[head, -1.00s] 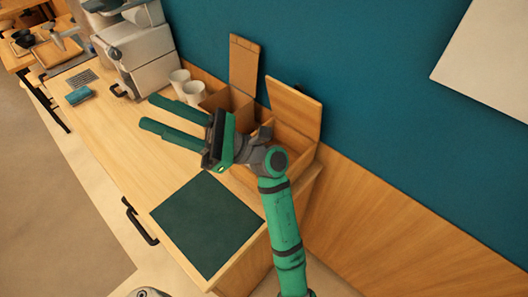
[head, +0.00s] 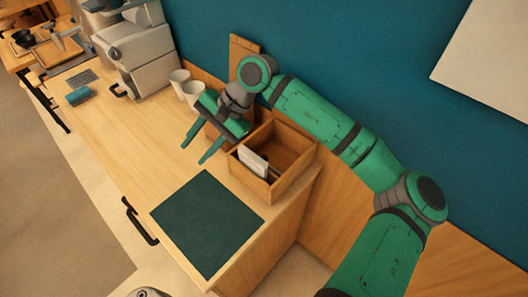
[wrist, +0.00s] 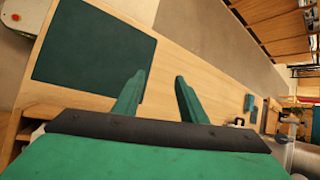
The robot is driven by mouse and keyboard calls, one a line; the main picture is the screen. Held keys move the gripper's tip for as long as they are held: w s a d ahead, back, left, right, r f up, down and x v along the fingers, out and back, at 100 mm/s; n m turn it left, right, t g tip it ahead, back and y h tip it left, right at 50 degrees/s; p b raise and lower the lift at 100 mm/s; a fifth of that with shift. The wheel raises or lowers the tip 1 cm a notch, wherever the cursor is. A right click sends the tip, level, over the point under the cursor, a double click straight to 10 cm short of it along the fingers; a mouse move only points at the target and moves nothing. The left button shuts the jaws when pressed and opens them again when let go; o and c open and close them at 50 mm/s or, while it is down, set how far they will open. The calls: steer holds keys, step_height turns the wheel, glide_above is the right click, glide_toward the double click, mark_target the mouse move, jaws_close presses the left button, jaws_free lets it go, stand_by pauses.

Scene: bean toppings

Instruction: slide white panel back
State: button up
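A small white panel (head: 253,161) stands tilted inside the wooden box (head: 283,186), near its left side, in the head view. My gripper (head: 194,153) is over the counter to the left of the box, fingers spread and pointing down toward the front left. It appears apart from the panel, with nothing between its fingers. The wrist view shows the open, empty fingers (wrist: 160,76) above the wooden counter. The panel is not visible in the wrist view.
A dark green mat (head: 207,222) lies in front of the box. Two white cups (head: 179,80) and a grey machine (head: 140,50) stand to the left. A brown wooden board (head: 243,47) stands against the teal wall. The counter's middle is clear.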

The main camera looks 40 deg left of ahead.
steer(key=w+d+f+n+t+h, duration=0.1)
steer(key=w+d+t+h, duration=0.3)
steer(key=w, duration=0.5)
steer(key=t+h, duration=0.1)
steer(key=t, duration=0.1)
glide_toward(264, 157)
steer(key=shift+n, duration=0.3)
step_height(264, 157, down, 8)
steer(key=shift+s+r, duration=0.1)
steer(key=shift+s, duration=0.05)
